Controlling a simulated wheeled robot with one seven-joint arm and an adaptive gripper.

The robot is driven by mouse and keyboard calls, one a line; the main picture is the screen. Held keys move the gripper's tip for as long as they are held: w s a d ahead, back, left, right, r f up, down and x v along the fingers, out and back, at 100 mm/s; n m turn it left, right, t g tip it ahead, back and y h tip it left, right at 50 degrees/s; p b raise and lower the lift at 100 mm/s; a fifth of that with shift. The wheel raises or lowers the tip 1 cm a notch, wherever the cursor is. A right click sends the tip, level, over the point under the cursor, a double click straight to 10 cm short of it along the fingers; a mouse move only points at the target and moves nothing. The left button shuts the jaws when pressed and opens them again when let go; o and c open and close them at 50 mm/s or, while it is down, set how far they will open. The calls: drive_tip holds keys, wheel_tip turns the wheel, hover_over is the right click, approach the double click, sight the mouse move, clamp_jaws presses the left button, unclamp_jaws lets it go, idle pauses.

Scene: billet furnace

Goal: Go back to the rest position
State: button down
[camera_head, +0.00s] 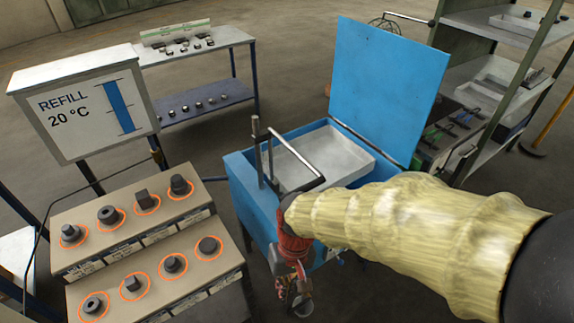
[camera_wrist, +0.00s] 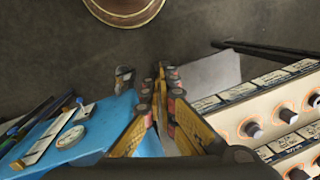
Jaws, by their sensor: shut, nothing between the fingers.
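My arm, in a pale yellow quilted sleeve, reaches in from the right in the head view. My gripper (camera_head: 294,290) hangs at its end in front of the blue box (camera_head: 240,180), partly blurred into its own red and grey parts. In the wrist view my gripper (camera_wrist: 160,80) shows its yellow-sided fingers meeting at the tips, shut with nothing between them. The blue box has its blue lid (camera_head: 385,85) standing open and a grey metal tray (camera_head: 330,150) inside. The sleeve hides part of its front right.
A stepped rack (camera_head: 128,225) with several dark metal parts ringed in orange stands left of my gripper. A "REFILL 20 °C" sign (camera_head: 85,105) stands behind it. A shelf table (camera_head: 200,100) is at the back, and shelving (camera_head: 500,30) at the right. Bare floor (camera_head: 285,60) lies between.

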drive_tip(key=s+d+r+m+t, duration=0.1)
drive_tip(key=d+r+t, duration=0.2)
drive_tip(key=d+r, duration=0.6)
drive_tip(key=s+d+r+m+t+h, duration=0.1)
drive_tip(key=d+r+t, duration=0.3)
drive_tip(key=d+r, duration=0.5)
drive_tip(key=shift+s+d+r+m, duration=0.25)
drive_tip(key=shift+d+r+m, duration=0.15)
drive_tip(key=shift+d+m, duration=0.4)
